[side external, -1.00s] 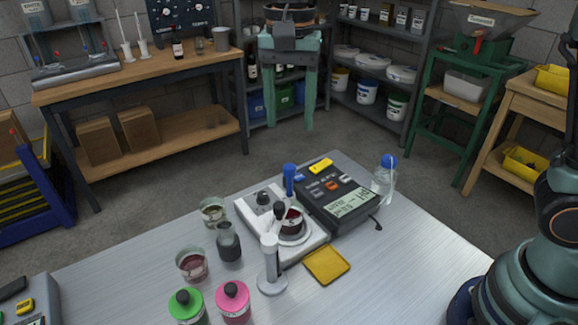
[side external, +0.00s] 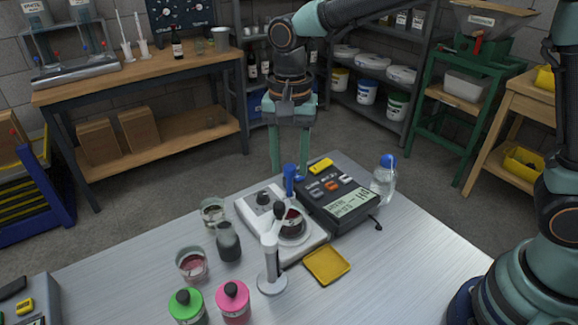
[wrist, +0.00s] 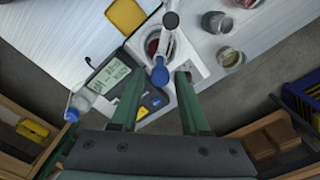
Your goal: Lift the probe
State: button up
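The probe shows as a blue cap (side external: 290,178) standing above the stirrer at the back of the table; the blue cap also shows in the wrist view (wrist: 160,76). Its lower part is hard to make out. A white stand (side external: 270,265) is in front of the beaker of dark red liquid (side external: 293,222). My gripper (side external: 291,165) points down at the table's back edge, fingers apart and empty. In the wrist view its fingertips (wrist: 160,78) are on either side of the blue cap in the picture, with gaps on both sides. I cannot tell the depth between them.
A dark meter (side external: 340,198) sits right of the white stirrer (side external: 254,208). A clear bottle with a blue cap (side external: 384,182) is beyond it. The table's right front is clear.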

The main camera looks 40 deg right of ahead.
grip_shut()
dwell(1.2)
